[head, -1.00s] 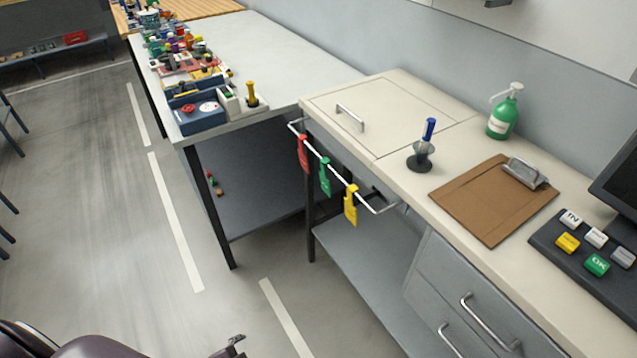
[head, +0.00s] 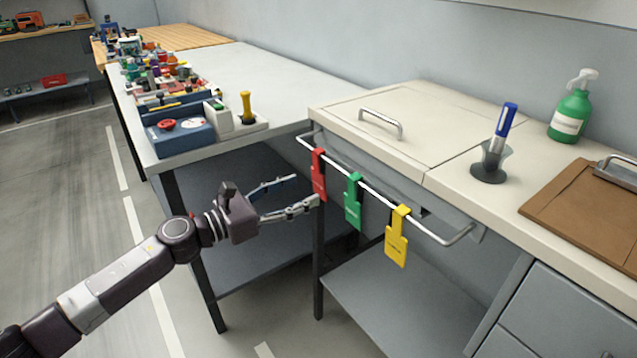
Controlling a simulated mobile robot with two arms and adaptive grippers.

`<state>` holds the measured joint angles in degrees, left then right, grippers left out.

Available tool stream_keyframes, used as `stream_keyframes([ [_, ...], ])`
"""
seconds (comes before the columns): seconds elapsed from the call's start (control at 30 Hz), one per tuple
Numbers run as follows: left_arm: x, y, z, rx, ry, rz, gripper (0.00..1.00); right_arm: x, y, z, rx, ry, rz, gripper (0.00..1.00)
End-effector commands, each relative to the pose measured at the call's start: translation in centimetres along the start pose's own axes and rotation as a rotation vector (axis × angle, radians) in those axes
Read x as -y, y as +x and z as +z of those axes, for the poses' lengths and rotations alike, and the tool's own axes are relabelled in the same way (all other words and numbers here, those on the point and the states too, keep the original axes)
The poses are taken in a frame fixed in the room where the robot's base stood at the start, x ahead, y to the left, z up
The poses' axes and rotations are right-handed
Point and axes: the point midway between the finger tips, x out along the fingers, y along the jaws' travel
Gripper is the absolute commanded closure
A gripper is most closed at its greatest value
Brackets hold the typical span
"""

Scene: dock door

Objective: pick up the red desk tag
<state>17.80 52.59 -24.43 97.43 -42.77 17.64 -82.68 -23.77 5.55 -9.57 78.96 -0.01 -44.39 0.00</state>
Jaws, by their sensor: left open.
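The red desk tag (head: 318,176) hangs from the white rail (head: 375,190) on the front of the cream desk, as the leftmost of three tags. A green tag (head: 353,200) and a yellow tag (head: 397,238) hang to its right on the same rail. My left gripper (head: 308,190) is open, its fingers pointing right at the red tag. One fingertip appears close to the tag's lower left edge; I cannot tell whether it touches. Nothing is seen between the fingers. My right gripper is not in view.
The grey-white table (head: 270,80) at left carries a blue box (head: 180,135) and many small items. Lower shelves lie beneath both.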

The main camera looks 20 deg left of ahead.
Motion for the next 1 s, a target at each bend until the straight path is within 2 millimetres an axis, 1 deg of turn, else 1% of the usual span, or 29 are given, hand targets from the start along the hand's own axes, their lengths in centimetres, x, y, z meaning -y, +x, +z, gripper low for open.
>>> stream_keyframes([
  [0.03, 0.0, 0.5, 0.3, 0.002, -0.001, 0.0, 0.44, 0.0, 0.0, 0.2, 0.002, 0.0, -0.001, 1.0],
  [0.27, -0.1, 2.0, 0.2, 0.002, -0.005, 0.001, 0.44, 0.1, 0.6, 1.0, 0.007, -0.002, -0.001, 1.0],
  [0.5, -0.3, 5.3, 0.2, 0.003, -0.007, 0.002, 0.44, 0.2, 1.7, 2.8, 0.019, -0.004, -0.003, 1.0],
  [0.6, -0.3, 6.1, 0.2, 0.002, -0.007, 0.003, 0.44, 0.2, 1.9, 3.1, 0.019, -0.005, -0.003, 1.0],
  [0.87, -0.2, 6.3, 0.0, 0.0, -0.007, 0.002, 0.44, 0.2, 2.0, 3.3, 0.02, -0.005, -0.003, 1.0],
  [1.0, -0.2, 6.3, 0.0, 0.0, -0.007, 0.002, 0.58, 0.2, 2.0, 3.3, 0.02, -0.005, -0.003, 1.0],
])
